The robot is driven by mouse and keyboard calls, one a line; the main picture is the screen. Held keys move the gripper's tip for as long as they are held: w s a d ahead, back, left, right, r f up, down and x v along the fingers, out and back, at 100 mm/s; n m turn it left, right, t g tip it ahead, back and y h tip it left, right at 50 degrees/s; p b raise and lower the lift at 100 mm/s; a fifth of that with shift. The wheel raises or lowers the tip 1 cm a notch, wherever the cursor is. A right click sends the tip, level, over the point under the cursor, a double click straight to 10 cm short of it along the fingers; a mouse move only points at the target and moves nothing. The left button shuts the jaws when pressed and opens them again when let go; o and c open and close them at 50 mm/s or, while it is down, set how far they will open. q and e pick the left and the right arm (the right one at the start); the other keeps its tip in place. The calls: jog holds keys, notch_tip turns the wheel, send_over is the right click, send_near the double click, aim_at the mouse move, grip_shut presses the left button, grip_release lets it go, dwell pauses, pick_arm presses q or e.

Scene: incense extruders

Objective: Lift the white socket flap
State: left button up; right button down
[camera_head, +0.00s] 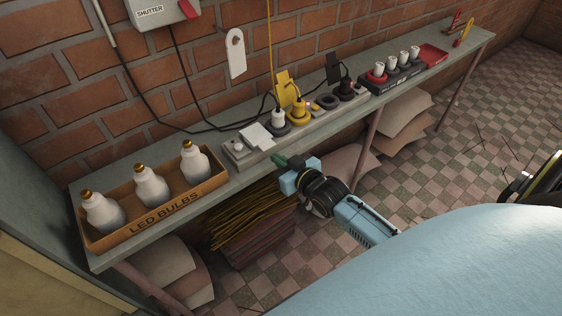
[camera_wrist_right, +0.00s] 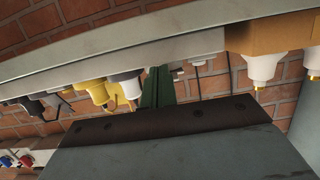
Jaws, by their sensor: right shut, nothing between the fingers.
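The white socket flap (camera_head: 257,136) is a pale square plate on the left part of a grey socket strip (camera_head: 270,149) on the shelf. I cannot tell whether it lies flat or is slightly tilted. A white socket (camera_head: 237,146) shows just left of it. My right gripper (camera_head: 279,160) is at the shelf's front edge, just in front of and slightly right of the flap. Its green fingertips are shut and empty, apparently apart from the flap. In the right wrist view the green fingers (camera_wrist_right: 158,87) are together, near the strip; the flap is not clearly seen there. My left gripper is not in view.
A cardboard box of LED bulbs (camera_head: 204,189) stands left on the shelf (camera_head: 240,182). White and yellow plugs (camera_head: 297,113) with cables stand right of the flap. Farther right are a dark bulb holder box (camera_head: 393,80) and a red tray (camera_head: 432,54). A brick wall rises behind.

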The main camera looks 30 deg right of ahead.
aim_at(259, 137)
jog(key=shift+w, duration=0.1)
jog(key=shift+w+a+r, duration=0.1)
jog(key=shift+w+r, duration=0.05)
jog(key=shift+w, duration=0.6)
jog(key=shift+w+r, duration=0.1)
jog(key=shift+w, duration=0.6)
jog(key=shift+r+p, duration=1.75)
jog(key=shift+p, duration=0.4)
